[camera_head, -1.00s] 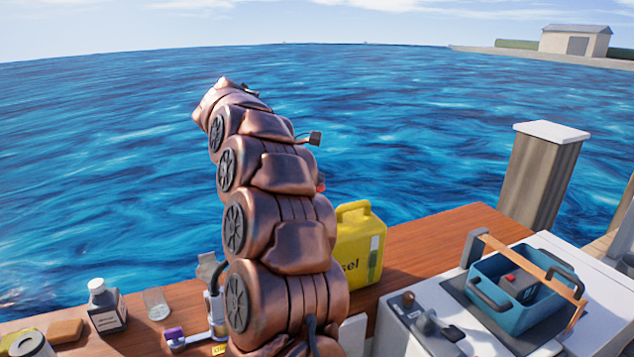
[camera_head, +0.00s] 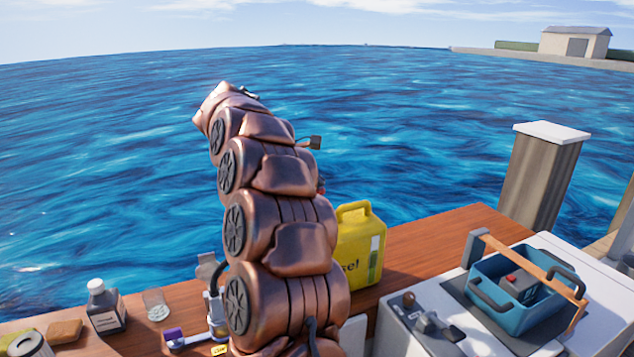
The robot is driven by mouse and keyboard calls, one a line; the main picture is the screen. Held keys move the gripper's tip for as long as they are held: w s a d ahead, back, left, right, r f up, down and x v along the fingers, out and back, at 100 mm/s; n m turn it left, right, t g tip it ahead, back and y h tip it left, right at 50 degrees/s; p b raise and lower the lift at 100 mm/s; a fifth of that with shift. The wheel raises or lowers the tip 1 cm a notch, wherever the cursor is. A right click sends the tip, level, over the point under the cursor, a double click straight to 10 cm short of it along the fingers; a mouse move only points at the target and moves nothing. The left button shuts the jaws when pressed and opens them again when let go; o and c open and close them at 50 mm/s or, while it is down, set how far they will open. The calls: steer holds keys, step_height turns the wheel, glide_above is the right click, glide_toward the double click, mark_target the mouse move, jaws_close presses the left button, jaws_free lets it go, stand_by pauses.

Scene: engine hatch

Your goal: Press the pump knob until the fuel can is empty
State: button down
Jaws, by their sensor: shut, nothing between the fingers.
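The yellow fuel can (camera_head: 364,238) stands upright on the wooden deck, its left part hidden behind my copper arm. Part of its dark label shows, and a pale upright strip runs down its right side. I cannot read a fuel level from the strip. My arm rises through the middle of the view. My gripper is not visible; the arm hides what is behind it. I cannot make out the pump knob. A small metal fitting with a dark hose (camera_head: 213,295) shows just left of the arm, and a small dark reddish piece shows at the arm's right edge.
On the deck at left are a dark bottle (camera_head: 105,308), a clear glass (camera_head: 155,304), a brown block (camera_head: 64,331) and a purple-tipped piece (camera_head: 174,335). A blue tote (camera_head: 517,318) with a wooden handle sits right on a white surface near a lever (camera_head: 428,322). Water lies beyond.

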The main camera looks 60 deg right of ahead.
steer(key=shift+f, duration=0.45)
stand_by(0.4)
stand_by(0.3)
steer(key=shift+r+p, duration=1.75)
steer(key=shift+r, duration=0.35)
step_height(320, 180, up, 5)
steer(key=p, duration=0.4)
steer(key=shift+a, duration=0.1)
